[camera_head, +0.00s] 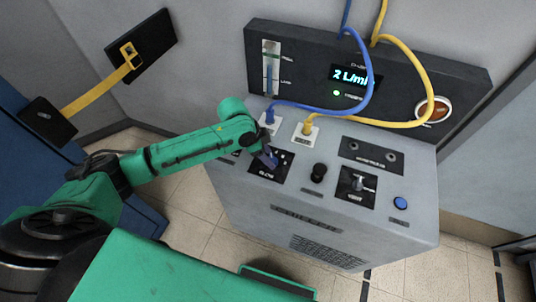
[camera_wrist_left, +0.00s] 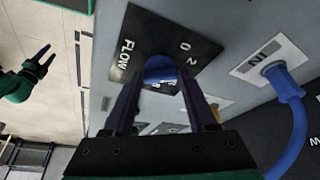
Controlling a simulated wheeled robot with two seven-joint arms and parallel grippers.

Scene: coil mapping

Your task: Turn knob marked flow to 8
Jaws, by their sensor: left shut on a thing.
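The flow knob (camera_wrist_left: 160,68) is blue and sits on a black plate marked FLOW (camera_wrist_left: 125,58), with the numbers 0 and 2 visible beside it. My left gripper (camera_wrist_left: 158,88) has one finger on each side of the knob and is shut on it. In the head view my left gripper (camera_head: 269,159) reaches down onto the flow plate (camera_head: 268,174) and hides most of the knob. The display (camera_head: 354,76) reads 2 L/min. My right gripper (camera_wrist_left: 42,60) shows at the left of the wrist view, apart from the machine, with its fingers spread.
Right of the flow plate are a black knob (camera_head: 319,172), a switch plate (camera_head: 357,186) and a blue button (camera_head: 401,203). A blue hose (camera_head: 325,109) and a yellow hose (camera_head: 385,123) rise close behind my left gripper. A yellow strap (camera_head: 97,90) hangs at left.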

